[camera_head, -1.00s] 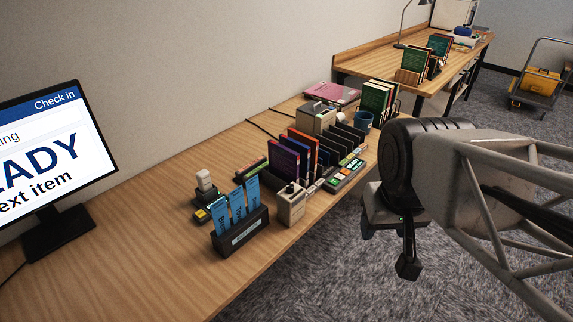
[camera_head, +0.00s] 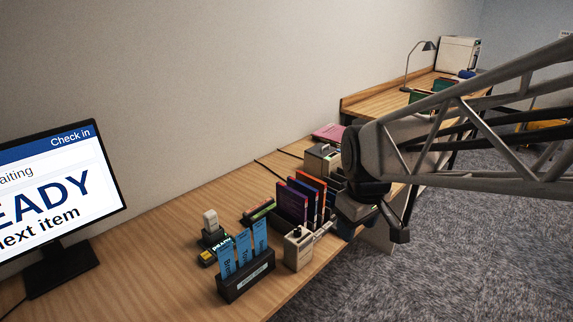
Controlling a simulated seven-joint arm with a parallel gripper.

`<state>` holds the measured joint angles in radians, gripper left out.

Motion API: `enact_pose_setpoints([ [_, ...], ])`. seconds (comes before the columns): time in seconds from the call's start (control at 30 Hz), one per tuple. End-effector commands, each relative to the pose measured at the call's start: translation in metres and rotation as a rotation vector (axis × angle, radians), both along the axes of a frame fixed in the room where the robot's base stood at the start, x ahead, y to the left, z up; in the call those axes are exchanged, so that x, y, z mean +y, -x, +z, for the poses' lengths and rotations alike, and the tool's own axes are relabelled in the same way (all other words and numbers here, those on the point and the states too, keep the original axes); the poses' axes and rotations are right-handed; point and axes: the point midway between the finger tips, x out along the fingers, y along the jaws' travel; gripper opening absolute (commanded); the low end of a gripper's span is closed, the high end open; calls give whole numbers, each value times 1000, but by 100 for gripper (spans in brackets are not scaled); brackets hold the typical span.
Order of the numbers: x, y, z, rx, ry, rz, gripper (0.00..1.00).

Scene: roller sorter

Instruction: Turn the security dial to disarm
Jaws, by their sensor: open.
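The box that looks like the security dial (camera_head: 298,251) is a small pale case with a dark round knob (camera_head: 296,232) on top. It stands near the desk's front edge, right of the card holder. The knob's markings are too small to read. My gripper (camera_head: 348,235) is above the desk's front edge, right of the dial and apart from it. It is open and appears empty; its fingers are mostly hidden beneath my wrist.
A black holder (camera_head: 247,284) with blue cards stands left of the dial. Upright books (camera_head: 297,200) stand behind it. A monitor (camera_head: 50,195) fills the left. Bare desk (camera_head: 150,270) lies between monitor and holder. My arm hides items at the right.

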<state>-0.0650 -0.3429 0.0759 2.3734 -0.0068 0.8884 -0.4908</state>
Motion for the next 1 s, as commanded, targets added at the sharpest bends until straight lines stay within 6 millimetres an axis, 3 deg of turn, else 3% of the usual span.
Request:
enact_pose_setpoints([
  [0.53, 36, -100, -40, 60, 46, 417, 54],
  [1.0, 74, -179, -95, 108, 70, 779, 54],
])
